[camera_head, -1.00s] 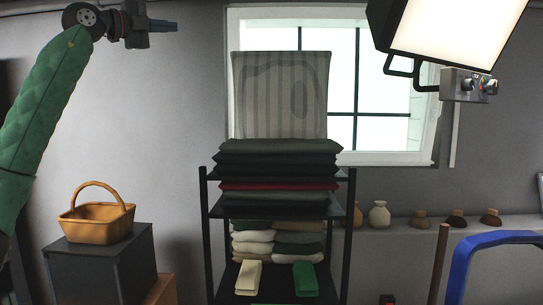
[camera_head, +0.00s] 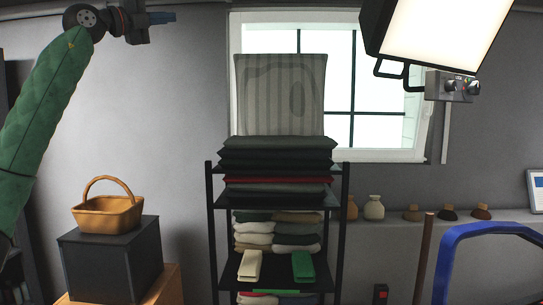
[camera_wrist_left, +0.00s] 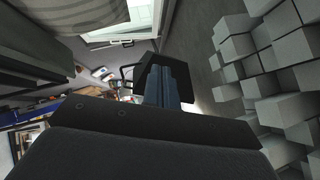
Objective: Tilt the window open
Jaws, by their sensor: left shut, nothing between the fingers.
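The window (camera_head: 390,155) has a white frame and dark bars across bright panes. It is in the back wall in the head view, partly hidden by a striped cushion and a lamp. I cannot make out a handle or whether it is tilted. In the left wrist view the window frame (camera_wrist_left: 122,36) shows at the top. My left gripper (camera_head: 170,22) is at the upper left of the head view, well left of the window and touching nothing. Its blue fingers (camera_wrist_left: 165,80) are together and empty in the wrist view. My right gripper is not in view.
A black shelf (camera_head: 344,230) with folded textiles and the striped cushion (camera_head: 280,95) stands before the window. A lamp (camera_head: 440,35) hangs at the upper right. A basket (camera_head: 107,214) sits on a dark box (camera_head: 110,265) at left. A blue frame (camera_head: 450,260) stands at right.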

